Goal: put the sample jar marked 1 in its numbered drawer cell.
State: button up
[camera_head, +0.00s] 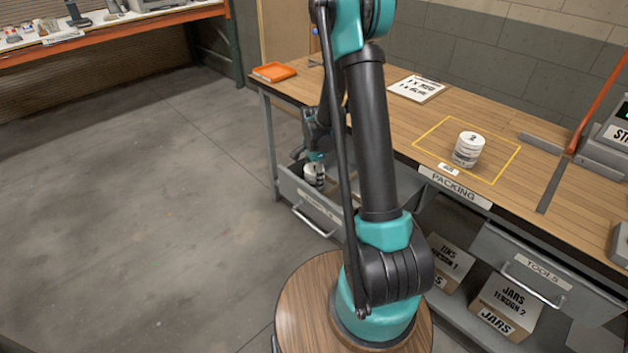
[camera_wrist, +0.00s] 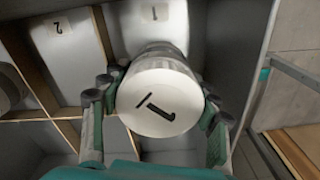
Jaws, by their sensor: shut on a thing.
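The white sample jar marked 1 (camera_wrist: 160,103) is between the fingers of my gripper (camera_wrist: 160,95), lid facing the wrist camera. The jar is over or in the drawer cell marked 1 (camera_wrist: 153,14), with the cell's label showing just beyond it; I cannot tell whether its base touches the cell floor. The cell marked 2 (camera_wrist: 66,32) is to the left, past a wooden divider. In the head view the jar (camera_head: 313,175) is at the open drawer (camera_head: 318,207) under the bench's left end, with my gripper (camera_head: 315,160) above it, partly behind my arm.
Another white jar marked 2 (camera_head: 467,149) stands in the yellow outline on the packing bench (camera_head: 390,117). An orange tray (camera_head: 274,72) and a notice card (camera_head: 417,88) lie on the bench. Wooden dividers (camera_wrist: 102,34) and the drawer's side wall (camera_wrist: 238,60) are close to my fingers.

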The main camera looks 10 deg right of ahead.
jog(key=shift+f, duration=0.65)
jog(key=o, duration=1)
jog(key=shift+f, duration=0.1)
